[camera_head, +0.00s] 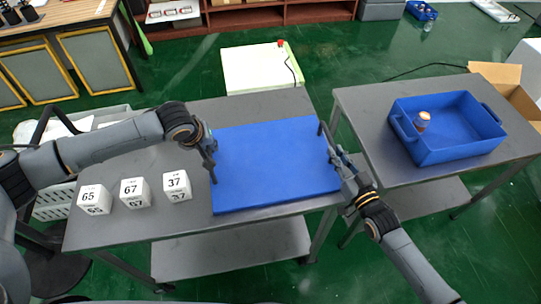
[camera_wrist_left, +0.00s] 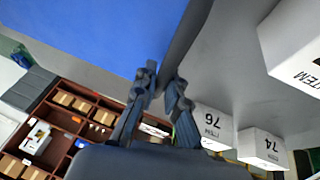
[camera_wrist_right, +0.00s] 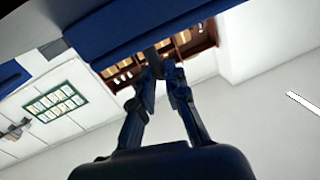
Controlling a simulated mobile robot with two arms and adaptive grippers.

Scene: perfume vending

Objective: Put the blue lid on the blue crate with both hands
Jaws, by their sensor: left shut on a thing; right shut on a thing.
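The blue lid (camera_head: 272,165) is a flat blue panel over the left grey table in the head view. It also fills the upper left of the left wrist view (camera_wrist_left: 90,35). My left gripper (camera_head: 211,165) is shut on its left edge. My right gripper (camera_head: 330,145) is shut on its right edge, and the lid's edge shows in the right wrist view (camera_wrist_right: 140,25). I cannot tell whether the lid touches the table. The blue crate (camera_head: 455,152) stands open on the right table, with a small orange-brown bottle (camera_head: 422,121) inside at its left.
White numbered boxes (camera_head: 134,193) stand on the left table (camera_head: 240,222), left of the lid. A gap separates it from the right table (camera_head: 385,165). A cardboard box (camera_head: 500,75) is behind the crate. A white cabinet (camera_head: 262,68) stands behind the left table.

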